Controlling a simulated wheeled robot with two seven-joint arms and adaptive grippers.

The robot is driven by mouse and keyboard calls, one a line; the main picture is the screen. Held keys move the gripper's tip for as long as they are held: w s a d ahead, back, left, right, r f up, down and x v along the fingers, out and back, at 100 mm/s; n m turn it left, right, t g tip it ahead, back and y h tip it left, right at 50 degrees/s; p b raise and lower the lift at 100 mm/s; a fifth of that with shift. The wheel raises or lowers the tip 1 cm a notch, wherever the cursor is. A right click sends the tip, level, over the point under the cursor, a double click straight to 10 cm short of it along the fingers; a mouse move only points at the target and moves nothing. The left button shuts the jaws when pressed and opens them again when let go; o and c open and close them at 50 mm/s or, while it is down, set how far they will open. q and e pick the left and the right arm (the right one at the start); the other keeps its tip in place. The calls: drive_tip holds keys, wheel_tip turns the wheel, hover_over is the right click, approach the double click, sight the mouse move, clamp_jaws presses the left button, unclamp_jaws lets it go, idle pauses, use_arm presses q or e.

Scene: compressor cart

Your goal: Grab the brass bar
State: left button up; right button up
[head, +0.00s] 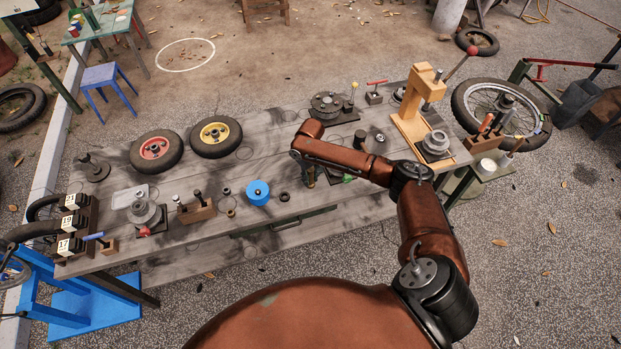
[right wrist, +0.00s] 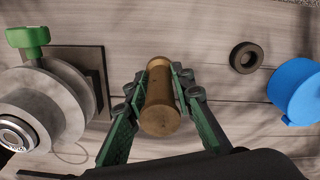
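The brass bar (right wrist: 160,98) shows in the right wrist view as a worn brown-gold cylinder, its near end facing the camera and its far end toward the grey table. My right gripper (right wrist: 160,80) has its green and black fingers on either side of the bar, with the pads against it; it looks shut on the bar. In the head view my right gripper (head: 309,177) is small and mostly hidden under my forearm, over the middle of the table, and the bar is hard to make out there. My left gripper is not in view.
Near the bar are a blue round part (right wrist: 296,90), a dark ring (right wrist: 246,57) and a metal pulley-like part (right wrist: 45,105) with a green knob (right wrist: 28,40). Two wheels (head: 157,151) lie further left on the table (head: 255,132). A wooden press (head: 416,118) stands right.

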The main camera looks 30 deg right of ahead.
clamp_jaws()
drive_tip(key=shift+r, duration=0.1)
idle(0.4)
